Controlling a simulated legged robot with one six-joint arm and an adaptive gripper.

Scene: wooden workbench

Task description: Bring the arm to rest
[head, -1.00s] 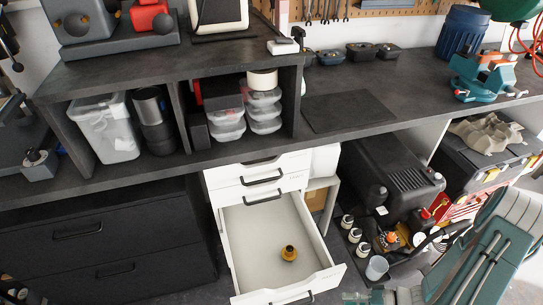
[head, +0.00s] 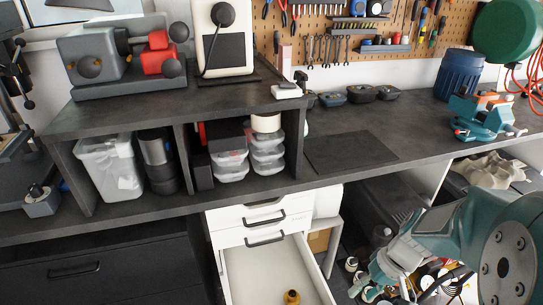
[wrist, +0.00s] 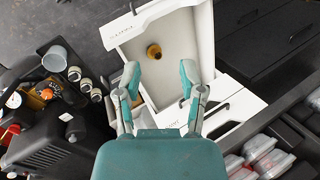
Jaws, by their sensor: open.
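My arm reaches in from the lower right of the head view. My gripper (head: 372,284) hangs to the right of the open white drawer (head: 247,275), partly cut by the lower edge. In the wrist view my gripper (wrist: 160,76) has its two teal fingers spread wide with nothing between them. A small yellow-orange round part (wrist: 154,51) with a dark opening lies on the drawer floor beyond the fingertips. It also shows at the bottom of the head view (head: 292,297).
The dark workbench (head: 430,120) runs across the back, with a teal vise (head: 482,116) at right. A shelf unit (head: 120,117) holds bins. Small jars (wrist: 84,84), a cup (wrist: 54,58) and a black case (wrist: 45,140) crowd the floor beside the drawer.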

